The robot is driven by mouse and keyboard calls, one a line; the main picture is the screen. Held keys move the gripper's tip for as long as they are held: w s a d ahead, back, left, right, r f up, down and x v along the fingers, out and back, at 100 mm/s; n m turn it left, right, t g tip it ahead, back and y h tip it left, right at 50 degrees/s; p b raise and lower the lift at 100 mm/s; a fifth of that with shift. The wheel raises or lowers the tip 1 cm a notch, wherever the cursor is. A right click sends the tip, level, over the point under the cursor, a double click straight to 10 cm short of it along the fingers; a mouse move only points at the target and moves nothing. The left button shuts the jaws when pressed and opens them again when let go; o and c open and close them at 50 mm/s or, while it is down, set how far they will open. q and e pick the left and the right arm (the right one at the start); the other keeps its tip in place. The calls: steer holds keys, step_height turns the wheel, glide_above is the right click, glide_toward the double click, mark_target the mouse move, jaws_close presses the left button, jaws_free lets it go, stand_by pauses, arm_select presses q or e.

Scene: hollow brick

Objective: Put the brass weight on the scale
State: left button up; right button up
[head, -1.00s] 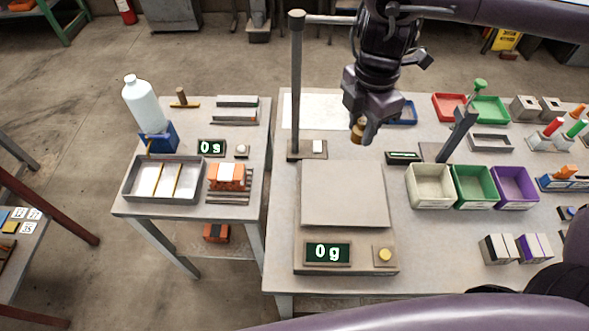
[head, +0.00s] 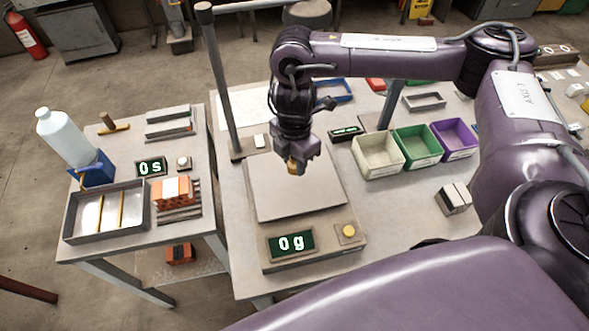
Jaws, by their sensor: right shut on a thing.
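The brass weight (head: 292,168) is held between the fingers of my right gripper (head: 296,164), and only its lower part shows. The gripper points down above the back right part of the scale's plate. The scale (head: 295,205) is a flat beige platform with a dark display (head: 291,242) reading 0 g and a yellow button (head: 347,232) at its front. The weight appears to be a little above the plate; the exact gap is hard to tell. My left gripper is not in view.
A grey post (head: 220,80) stands behind the scale's left side. Cream (head: 378,153), green (head: 417,145) and purple (head: 454,138) bins stand to the right. A side table on the left carries a metal tray (head: 105,212), a white bottle (head: 68,140) and a 0 s timer (head: 151,166).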

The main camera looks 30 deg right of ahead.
mark_target(294, 170)
step_height(294, 170, down, 3)
steer(key=shift+f+b, duration=0.2)
steer(key=shift+b, duration=0.25)
steer(key=shift+f, duration=0.2)
steer(key=o, duration=1.1)
